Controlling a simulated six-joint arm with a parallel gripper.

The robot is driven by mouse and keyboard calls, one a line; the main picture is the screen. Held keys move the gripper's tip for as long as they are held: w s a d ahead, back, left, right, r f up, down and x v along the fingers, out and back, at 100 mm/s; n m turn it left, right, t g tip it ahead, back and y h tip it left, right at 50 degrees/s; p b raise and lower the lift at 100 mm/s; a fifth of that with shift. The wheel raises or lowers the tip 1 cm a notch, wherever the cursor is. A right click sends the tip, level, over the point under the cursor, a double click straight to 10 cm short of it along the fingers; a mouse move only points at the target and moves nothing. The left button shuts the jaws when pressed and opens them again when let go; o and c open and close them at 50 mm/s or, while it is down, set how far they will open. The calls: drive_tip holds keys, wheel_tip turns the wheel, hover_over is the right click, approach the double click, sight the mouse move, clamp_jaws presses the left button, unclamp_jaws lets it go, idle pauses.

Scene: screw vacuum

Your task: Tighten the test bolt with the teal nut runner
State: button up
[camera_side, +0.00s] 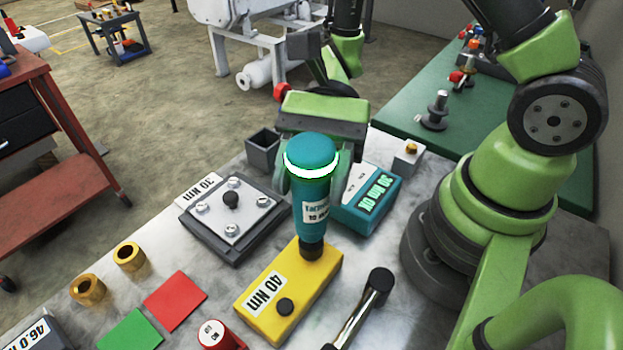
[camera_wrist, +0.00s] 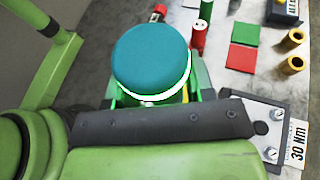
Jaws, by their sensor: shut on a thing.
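The teal nut runner (camera_side: 316,190) stands upright in the side view, with a lit white-green ring below its rounded cap. My gripper (camera_side: 312,176) is shut on its body. The runner's dark nose meets the top of the yellow block (camera_side: 262,302) near its far end. Any bolt head under the nose is hidden, and I cannot tell whether the nose is seated on one. In the wrist view the runner's teal cap (camera_wrist: 150,58) hides the nose and most of the block.
A bolted plate (camera_side: 232,207) labelled "30 Nm" lies left, a teal box (camera_side: 367,200) with a lit "30 Nm" display right. A torque wrench (camera_side: 365,305), red can (camera_side: 218,336), red card (camera_side: 175,300), green card (camera_side: 130,332) and brass sockets (camera_side: 88,289) lie nearer.

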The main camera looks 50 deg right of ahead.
sight(311, 143)
drive_tip(key=shift+r, duration=1.9)
